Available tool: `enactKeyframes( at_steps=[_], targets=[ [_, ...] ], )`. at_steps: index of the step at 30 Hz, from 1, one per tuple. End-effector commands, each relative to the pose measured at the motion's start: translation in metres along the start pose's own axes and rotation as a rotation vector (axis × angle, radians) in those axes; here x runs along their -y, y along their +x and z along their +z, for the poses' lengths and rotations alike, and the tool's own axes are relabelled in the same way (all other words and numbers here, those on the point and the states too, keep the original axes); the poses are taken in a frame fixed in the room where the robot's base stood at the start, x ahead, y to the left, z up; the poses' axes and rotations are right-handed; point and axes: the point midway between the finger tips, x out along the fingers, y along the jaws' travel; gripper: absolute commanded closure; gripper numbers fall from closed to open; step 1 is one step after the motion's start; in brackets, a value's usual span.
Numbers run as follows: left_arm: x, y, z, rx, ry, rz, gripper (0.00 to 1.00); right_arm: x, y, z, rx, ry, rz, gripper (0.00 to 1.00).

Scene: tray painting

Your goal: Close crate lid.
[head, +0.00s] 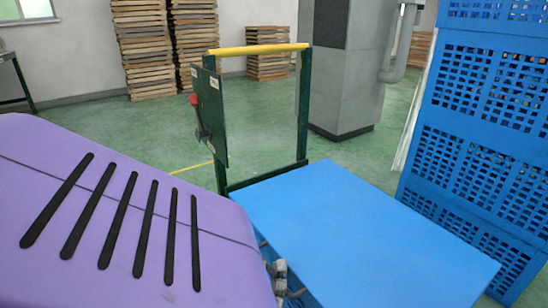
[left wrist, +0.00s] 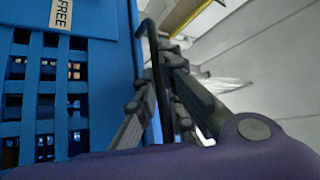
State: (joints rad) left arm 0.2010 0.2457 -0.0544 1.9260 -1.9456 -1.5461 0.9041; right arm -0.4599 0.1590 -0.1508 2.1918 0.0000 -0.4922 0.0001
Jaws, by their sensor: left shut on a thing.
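A flat, plain blue panel, which looks like the crate lid (head: 365,235), lies in front of me at lower right in the head view. My left gripper (head: 280,268) is at its near left edge, partly hidden by my purple arm. In the left wrist view, the fingers of my left gripper (left wrist: 168,58) are shut on a thin black bar (left wrist: 181,112), which looks like a handle. The bar runs beside the slotted blue crate wall (left wrist: 95,75), which bears a "FREE" label. Whether the lid sits fully down cannot be told. My right gripper is not in view.
A green cart frame with a yellow handle (head: 258,49) stands at the far edge of the blue panel. Tall stacked blue crates (head: 475,135) rise close on the right. A grey cabinet (head: 345,75) and wooden pallets (head: 140,45) stand farther back. Green floor between them is clear.

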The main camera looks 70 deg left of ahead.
Motion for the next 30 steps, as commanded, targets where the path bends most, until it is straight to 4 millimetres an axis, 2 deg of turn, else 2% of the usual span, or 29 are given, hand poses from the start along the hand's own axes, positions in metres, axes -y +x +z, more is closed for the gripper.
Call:
enactKeyframes(
  at_steps=[2, 3, 4, 19, 23, 30],
  targets=[
    [-0.007, -0.006, 0.005, 0.010, 0.007, 0.027, 1.00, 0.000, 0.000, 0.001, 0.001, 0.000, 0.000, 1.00],
    [-0.007, -0.006, 0.005, 0.010, 0.007, 0.027, 0.86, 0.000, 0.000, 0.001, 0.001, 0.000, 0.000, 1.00],
    [-0.007, -0.006, 0.005, 0.011, 0.007, 0.027, 0.83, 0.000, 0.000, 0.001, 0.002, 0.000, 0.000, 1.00],
    [-0.002, -0.002, 0.002, 0.007, 0.003, 0.016, 0.83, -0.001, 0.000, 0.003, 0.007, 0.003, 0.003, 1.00],
    [0.009, 0.005, -0.005, 0.007, 0.001, 0.015, 0.83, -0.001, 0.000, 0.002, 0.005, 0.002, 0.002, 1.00],
    [0.046, 0.026, -0.027, 0.008, 0.001, 0.014, 0.83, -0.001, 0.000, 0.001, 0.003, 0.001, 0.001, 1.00]
  ],
)
